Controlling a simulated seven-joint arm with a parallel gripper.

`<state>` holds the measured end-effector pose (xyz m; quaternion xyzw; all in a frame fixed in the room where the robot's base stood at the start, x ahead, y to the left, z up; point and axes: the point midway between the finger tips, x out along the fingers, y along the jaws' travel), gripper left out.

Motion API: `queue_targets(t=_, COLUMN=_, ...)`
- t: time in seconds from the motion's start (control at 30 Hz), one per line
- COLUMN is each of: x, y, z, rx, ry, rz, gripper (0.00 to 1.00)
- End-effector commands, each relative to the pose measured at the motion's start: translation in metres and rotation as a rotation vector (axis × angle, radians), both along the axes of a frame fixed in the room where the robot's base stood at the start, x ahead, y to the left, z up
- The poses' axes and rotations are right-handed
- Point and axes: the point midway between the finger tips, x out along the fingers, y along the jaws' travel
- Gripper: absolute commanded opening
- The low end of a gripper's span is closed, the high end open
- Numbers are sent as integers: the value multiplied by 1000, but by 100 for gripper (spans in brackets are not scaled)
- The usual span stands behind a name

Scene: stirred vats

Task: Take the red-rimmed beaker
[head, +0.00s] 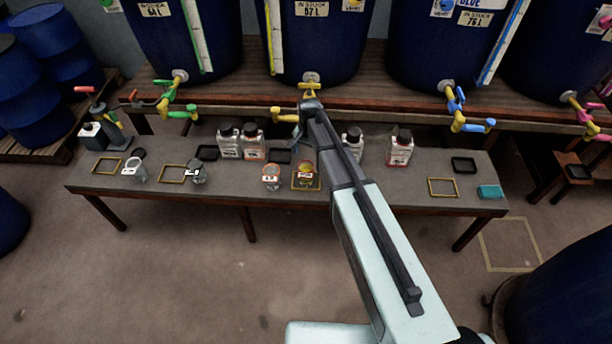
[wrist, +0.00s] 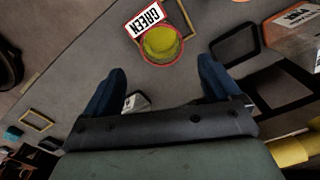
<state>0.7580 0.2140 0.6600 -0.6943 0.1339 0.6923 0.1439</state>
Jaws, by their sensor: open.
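The red-rimmed beaker (wrist: 160,43) holds something yellow and shows in the wrist view just beyond my fingertips, beside a white label reading GREEN. In the head view a beaker with yellow contents (head: 306,169) stands on the bench within a yellow outline, left of my arm; it looks like the same one. My gripper (wrist: 162,65) is open, its two blue fingers apart with nothing gripped. The beaker's base is hard to make out. My gripper's fingers cannot be made out clearly in the head view.
Another beaker (head: 271,176) stands close to its left. Capped bottles (head: 229,143) and a red-labelled bottle (head: 400,149) stand behind along the bench (head: 345,196). Blue vats with coloured taps (head: 310,84) rise at the back. A teal block (head: 490,191) lies at the right end.

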Motion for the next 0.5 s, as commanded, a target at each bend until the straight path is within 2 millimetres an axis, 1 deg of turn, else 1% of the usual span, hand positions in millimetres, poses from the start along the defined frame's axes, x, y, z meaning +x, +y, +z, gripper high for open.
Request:
queue_targets(t=0.3, x=0, y=1, z=-51, rx=0, ry=2, rz=2, gripper=90)
queue_targets(t=0.4, x=0, y=1, z=-65, rx=-1, ry=3, rz=2, gripper=90)
queue_targets(t=0.5, x=0, y=2, z=-74, rx=-1, ry=1, rz=2, gripper=90)
